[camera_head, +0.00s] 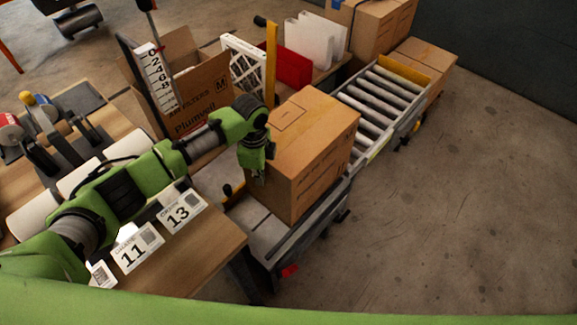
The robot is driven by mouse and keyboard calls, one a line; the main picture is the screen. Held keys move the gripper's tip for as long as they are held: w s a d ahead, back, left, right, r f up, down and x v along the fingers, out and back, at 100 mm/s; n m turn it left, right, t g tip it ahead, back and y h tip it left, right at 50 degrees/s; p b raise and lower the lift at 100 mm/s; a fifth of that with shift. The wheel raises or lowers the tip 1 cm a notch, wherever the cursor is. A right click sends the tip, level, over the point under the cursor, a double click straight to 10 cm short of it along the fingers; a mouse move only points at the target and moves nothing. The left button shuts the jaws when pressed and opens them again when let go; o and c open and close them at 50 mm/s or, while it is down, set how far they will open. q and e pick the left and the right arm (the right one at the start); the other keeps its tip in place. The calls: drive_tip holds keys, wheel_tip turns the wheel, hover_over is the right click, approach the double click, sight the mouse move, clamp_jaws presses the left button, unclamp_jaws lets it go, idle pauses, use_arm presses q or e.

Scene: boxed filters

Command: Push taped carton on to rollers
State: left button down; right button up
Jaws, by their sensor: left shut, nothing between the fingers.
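The closed carton (310,150) stands upright on the near, flat part of the conveyor line, just short of the rollers (380,95). The rollers run away to the upper right behind it. My left arm comes in from the left, and its gripper (258,178) is shut and empty at the carton's left side, near its lower half. I cannot tell whether the fingertips touch the carton. My right gripper is not in view.
An open carton (205,95) with filters stands on the bench at the left. A red bin (290,65) and white panels (315,40) are behind. More cartons (425,57) stand past the rollers' far end. The floor at right is clear.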

sight(268, 171)
use_arm(q)
drive_tip(key=shift+w, duration=0.1)
drive_tip(key=w+d+b, duration=0.2)
drive_tip(key=shift+w+f+b, duration=0.2)
drive_tip(key=shift+w+b, duration=0.05)
drive_tip(key=shift+b, duration=0.1)
drive_tip(key=shift+w+d+r+b, duration=0.1)
drive_tip(key=shift+w+d+b, duration=0.35)
drive_tip(key=shift+w+b, duration=0.05)
drive_tip(key=shift+w+d+r, duration=0.1)
drive_tip(key=shift+w+r, duration=0.05)
drive_tip(key=w+d+b, duration=0.1)
drive_tip(key=w+b, duration=0.1)
drive_tip(key=w+d+b, duration=0.2)
drive_tip(key=b, duration=0.1)
drive_tip(key=shift+b, duration=0.35)
